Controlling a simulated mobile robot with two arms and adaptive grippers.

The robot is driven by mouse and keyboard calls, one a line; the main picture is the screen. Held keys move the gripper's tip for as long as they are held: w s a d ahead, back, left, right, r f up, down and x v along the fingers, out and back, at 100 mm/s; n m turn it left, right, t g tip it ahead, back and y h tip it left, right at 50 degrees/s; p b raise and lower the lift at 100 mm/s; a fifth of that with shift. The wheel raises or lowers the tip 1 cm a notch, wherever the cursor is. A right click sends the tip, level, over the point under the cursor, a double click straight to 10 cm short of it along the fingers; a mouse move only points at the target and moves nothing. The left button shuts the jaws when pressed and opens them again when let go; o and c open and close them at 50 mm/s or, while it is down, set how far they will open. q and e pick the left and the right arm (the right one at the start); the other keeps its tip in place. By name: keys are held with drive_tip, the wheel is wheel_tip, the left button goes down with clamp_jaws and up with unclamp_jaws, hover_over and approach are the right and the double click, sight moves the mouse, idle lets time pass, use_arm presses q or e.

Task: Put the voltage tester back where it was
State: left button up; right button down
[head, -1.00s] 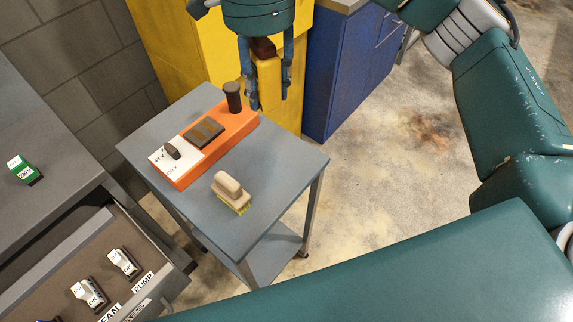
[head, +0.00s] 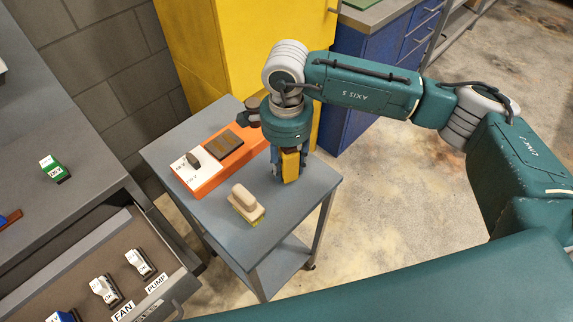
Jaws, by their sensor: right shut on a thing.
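A yellow block-shaped device (head: 290,166), which I take to be the voltage tester, is in my right gripper (head: 288,172). The gripper points down over the right part of the grey cart top (head: 262,238), and its fingers are shut on the device. The arm and fingers hide most of the device. I cannot tell whether its lower end touches the cart. An orange block (head: 213,184) with a white label, a dark switch and a dark pad lies just left of the gripper; the arm covers its far end. My left gripper is not in view.
A wooden brush (head: 246,203) lies in front of the gripper on the cart. An open drawer (head: 75,296) with FAN and PUMP labels is at lower left. A green block (head: 55,170) sits on the grey bench. A yellow cabinet (head: 215,45) stands behind the cart.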

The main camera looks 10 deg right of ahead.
drive_tip(key=shift+f, duration=0.95)
drive_tip(key=shift+f, duration=0.1)
drive_tip(key=shift+f, duration=0.15)
drive_tip(key=c, duration=1.1)
unclamp_jaws()
